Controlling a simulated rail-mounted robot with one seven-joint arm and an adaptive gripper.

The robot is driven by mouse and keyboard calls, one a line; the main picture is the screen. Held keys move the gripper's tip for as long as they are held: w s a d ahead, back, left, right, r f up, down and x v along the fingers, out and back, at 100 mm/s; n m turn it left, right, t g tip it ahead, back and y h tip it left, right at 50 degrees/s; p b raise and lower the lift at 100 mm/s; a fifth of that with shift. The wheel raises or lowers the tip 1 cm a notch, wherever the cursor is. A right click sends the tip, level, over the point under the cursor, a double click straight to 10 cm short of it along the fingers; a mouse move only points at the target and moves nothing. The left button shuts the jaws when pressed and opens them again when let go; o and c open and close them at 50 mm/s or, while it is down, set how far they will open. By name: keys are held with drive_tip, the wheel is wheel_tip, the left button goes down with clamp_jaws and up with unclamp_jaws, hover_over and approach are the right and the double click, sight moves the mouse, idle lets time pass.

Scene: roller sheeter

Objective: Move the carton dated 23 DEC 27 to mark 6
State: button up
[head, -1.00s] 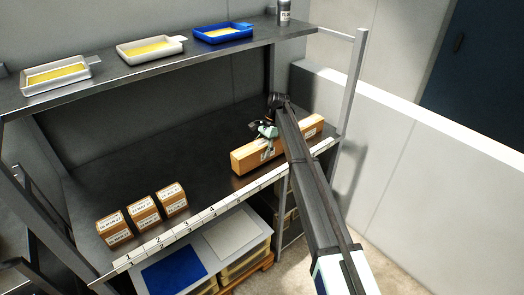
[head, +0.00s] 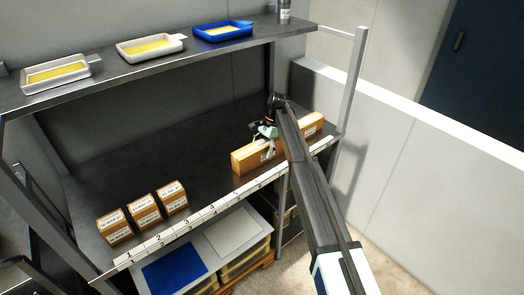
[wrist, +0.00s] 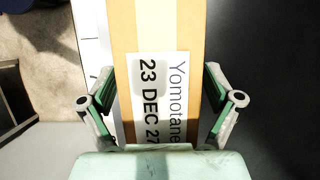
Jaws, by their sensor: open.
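The carton dated 23 DEC 27 (wrist: 186,30) is a long brown box with a white label (wrist: 155,100) reading "Yomotane 23 DEC 27" in the wrist view. My gripper (wrist: 162,100) is open, with one green finger on each side of the carton and a visible gap on the right side. In the head view my gripper (head: 264,136) is over the carton's middle. The strip's numerals near the carton are too small to read surely.
Several small cartons (head: 144,210) stand at the shelf's left end. The numbered strip (head: 205,214) runs along the front edge. Bare shelf (head: 195,160) lies between the small cartons and the long one. An upper shelf (head: 95,85) with trays hangs above; a post (head: 352,85) stands at the right.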

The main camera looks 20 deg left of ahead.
drive_tip(key=b+v, duration=0.3)
drive_tip(key=v, duration=0.7)
drive_tip(key=shift+w+r+b, duration=0.2)
drive_tip(key=shift+b, duration=0.15)
drive_tip(key=shift+w+d+r, duration=0.15)
drive_tip(key=shift+d+r, duration=0.05)
drive_tip(key=shift+r, duration=0.45)
